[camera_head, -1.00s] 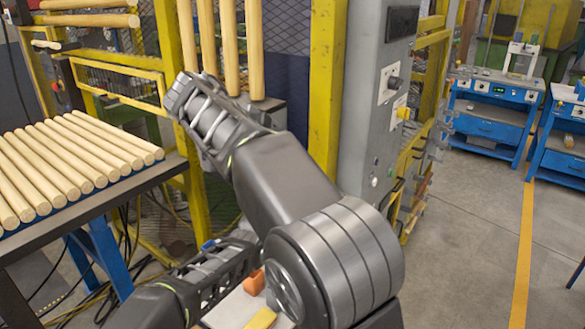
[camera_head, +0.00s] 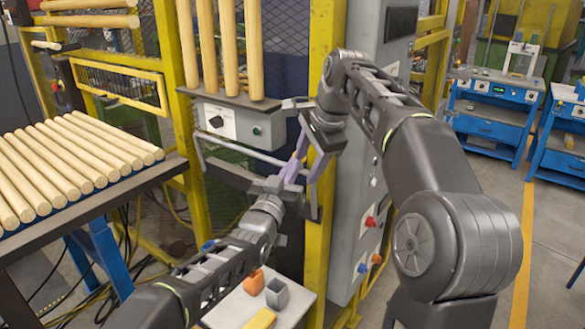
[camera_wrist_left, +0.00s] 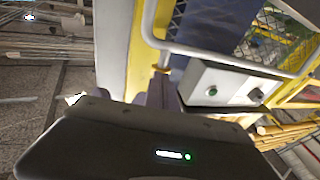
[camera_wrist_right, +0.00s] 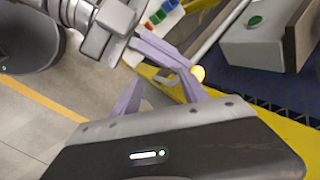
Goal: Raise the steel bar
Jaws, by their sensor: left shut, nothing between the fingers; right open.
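The steel bar (camera_head: 243,150) is a grey bent rail across the front of the machine opening, below the grey control box. It also shows in the left wrist view (camera_wrist_left: 225,59), running beneath the yellow frame's mesh. My left gripper (camera_head: 290,172) is shut and empty near the bar's right end, its lilac fingers pointing up. Its fingers (camera_wrist_left: 160,90) look close to the bar; I cannot tell whether they touch. My right gripper (camera_head: 309,163) reaches down beside it from the right, open. In the right wrist view its fingers (camera_wrist_right: 160,95) are apart, with the left gripper just beyond.
The control box (camera_head: 235,122) sits above the bar, under upright wooden rods (camera_head: 230,50). A yellow post (camera_head: 322,60) and grey cabinet (camera_head: 375,130) stand right of the bar. A rack of turned rods (camera_head: 70,160) is left. A pale tray (camera_head: 236,309) holds small blocks below.

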